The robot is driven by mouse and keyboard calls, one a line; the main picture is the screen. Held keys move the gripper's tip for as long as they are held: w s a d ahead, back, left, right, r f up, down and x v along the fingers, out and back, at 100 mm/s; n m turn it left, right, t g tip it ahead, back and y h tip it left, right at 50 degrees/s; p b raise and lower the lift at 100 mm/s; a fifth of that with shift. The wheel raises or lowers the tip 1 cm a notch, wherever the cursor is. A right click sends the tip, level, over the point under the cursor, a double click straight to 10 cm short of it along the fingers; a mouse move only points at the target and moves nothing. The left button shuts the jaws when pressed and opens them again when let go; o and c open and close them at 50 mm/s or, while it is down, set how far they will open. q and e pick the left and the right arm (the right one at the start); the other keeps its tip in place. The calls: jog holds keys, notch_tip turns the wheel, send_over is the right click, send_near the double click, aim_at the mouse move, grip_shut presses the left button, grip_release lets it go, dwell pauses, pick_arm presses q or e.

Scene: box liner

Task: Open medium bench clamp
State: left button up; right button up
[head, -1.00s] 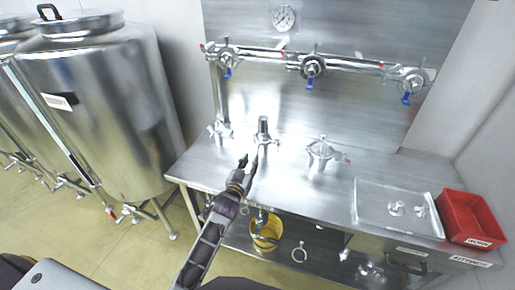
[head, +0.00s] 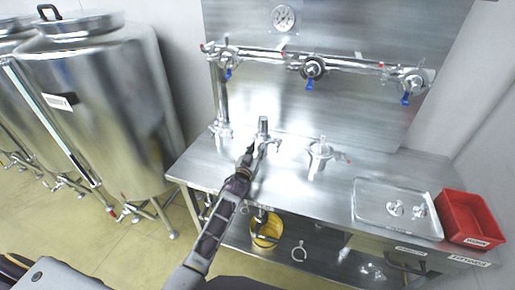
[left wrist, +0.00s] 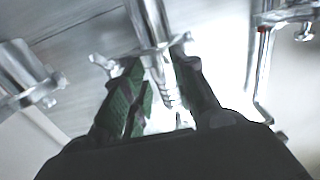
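Several steel clamp fittings stand on the steel bench (head: 290,195). The middle one (head: 263,126) is an upright tube with a clamp and wing handle; I take it for the medium clamp, though no size mark is legible. A left one (head: 221,128) and a wider right one (head: 320,152) flank it. My left gripper (head: 257,152) is at the middle fitting's near side. In the left wrist view, its fingers (left wrist: 158,60) are apart on either side of the fitting's tube and threaded screw (left wrist: 166,88). Contact cannot be told. My right gripper is not in view.
A pipe manifold (head: 345,65) with blue-handled valves runs across the back panel. A yellow bucket (head: 266,232) sits on the lower shelf. Large steel tanks (head: 100,110) stand left.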

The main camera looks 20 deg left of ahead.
pick_arm(q)
jog(key=shift+w, duration=0.8)
jog(key=shift+c, duration=0.2)
grip_shut()
